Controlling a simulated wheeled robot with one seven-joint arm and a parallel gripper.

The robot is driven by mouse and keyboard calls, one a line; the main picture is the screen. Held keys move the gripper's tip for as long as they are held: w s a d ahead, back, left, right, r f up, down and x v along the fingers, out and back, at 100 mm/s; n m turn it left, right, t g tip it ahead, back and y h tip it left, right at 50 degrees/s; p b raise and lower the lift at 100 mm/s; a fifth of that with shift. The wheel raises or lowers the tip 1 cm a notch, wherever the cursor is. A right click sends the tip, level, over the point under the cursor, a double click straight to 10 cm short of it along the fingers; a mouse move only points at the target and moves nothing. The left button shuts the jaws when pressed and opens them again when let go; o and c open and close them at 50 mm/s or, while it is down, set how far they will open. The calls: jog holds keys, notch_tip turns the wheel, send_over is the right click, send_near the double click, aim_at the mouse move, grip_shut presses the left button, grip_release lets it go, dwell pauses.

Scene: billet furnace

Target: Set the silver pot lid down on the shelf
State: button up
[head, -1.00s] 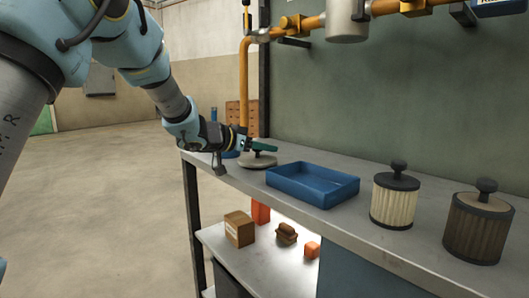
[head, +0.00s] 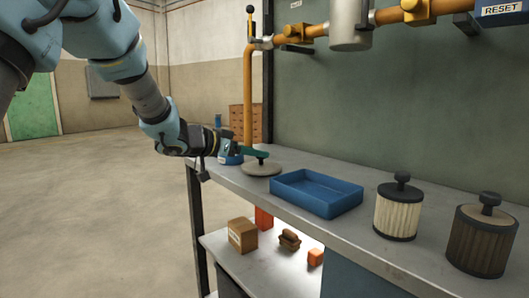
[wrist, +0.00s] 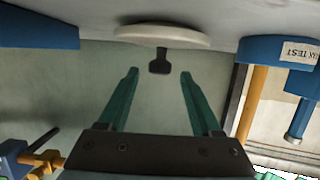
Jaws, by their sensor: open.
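The silver pot lid (head: 261,169) lies flat on the shelf (head: 230,172), its dark knob upward, left of the blue tray. In the wrist view the picture is upside down, and the lid (wrist: 163,37) rests on the shelf surface with its black knob (wrist: 160,66) toward me. My gripper (head: 268,154) is beside the lid at knob height in the head view. In the wrist view my gripper (wrist: 158,74) has its two green fingers apart, with a clear gap between each fingertip and the knob. Nothing is held.
A blue tray (head: 274,188) stands right of the lid, then a cream filter (head: 396,211) and a brown filter (head: 481,243). A blue labelled object (head: 231,159) is close behind my gripper. Yellow pipe (head: 247,95) rises behind. Boxes sit on the lower shelf (head: 265,269).

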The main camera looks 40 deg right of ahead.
jog(key=p+v, duration=0.1)
jog(key=v, duration=0.5)
jog(key=shift+a+r, duration=0.1)
jog(key=shift+a, duration=0.05)
